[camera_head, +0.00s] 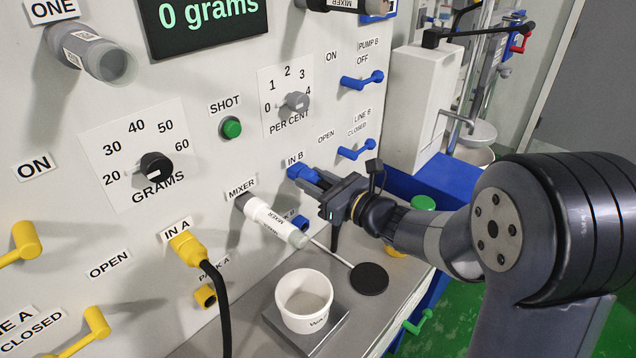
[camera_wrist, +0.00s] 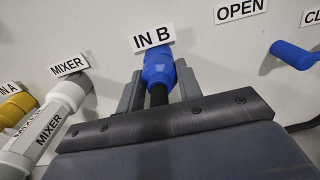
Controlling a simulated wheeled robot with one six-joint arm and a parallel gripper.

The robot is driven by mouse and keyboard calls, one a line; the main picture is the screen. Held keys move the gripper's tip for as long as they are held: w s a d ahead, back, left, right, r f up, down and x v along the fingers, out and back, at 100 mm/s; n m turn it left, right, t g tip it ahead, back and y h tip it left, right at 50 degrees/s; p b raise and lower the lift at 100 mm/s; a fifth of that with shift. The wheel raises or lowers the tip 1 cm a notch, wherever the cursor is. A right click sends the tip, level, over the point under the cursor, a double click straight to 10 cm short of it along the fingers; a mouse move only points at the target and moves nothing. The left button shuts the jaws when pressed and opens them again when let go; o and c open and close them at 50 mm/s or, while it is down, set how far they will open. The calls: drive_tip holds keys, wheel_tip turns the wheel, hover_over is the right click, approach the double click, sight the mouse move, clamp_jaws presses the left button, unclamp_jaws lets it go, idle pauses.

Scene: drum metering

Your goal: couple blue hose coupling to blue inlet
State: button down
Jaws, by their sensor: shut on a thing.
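The blue hose coupling (camera_wrist: 158,70) is between the two jaws of my gripper (camera_wrist: 159,88), right below the IN B label (camera_wrist: 154,35) in the wrist view. In the head view my gripper (camera_head: 312,184) reaches the panel at IN B, and blue (camera_head: 299,171) shows at its tips. My gripper is shut on the coupling. A black hose (camera_wrist: 158,95) runs from the coupling back toward the gripper body. The blue inlet itself is hidden behind the coupling, so I cannot tell how far they are engaged.
The white mixer tube (camera_head: 270,219) sticks out left of my gripper. The yellow coupling (camera_head: 187,246) sits at IN A. A white cup (camera_head: 304,301) stands on a scale below. Blue levers (camera_head: 357,150) project from the panel at the right.

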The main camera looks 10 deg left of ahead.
drive_tip(key=c, duration=0.9)
unclamp_jaws()
drive_tip(key=b+v, duration=0.1)
drive_tip(key=v, duration=0.9)
drive_tip(key=shift+s+d, duration=0.2)
drive_tip(key=shift+d, duration=0.05)
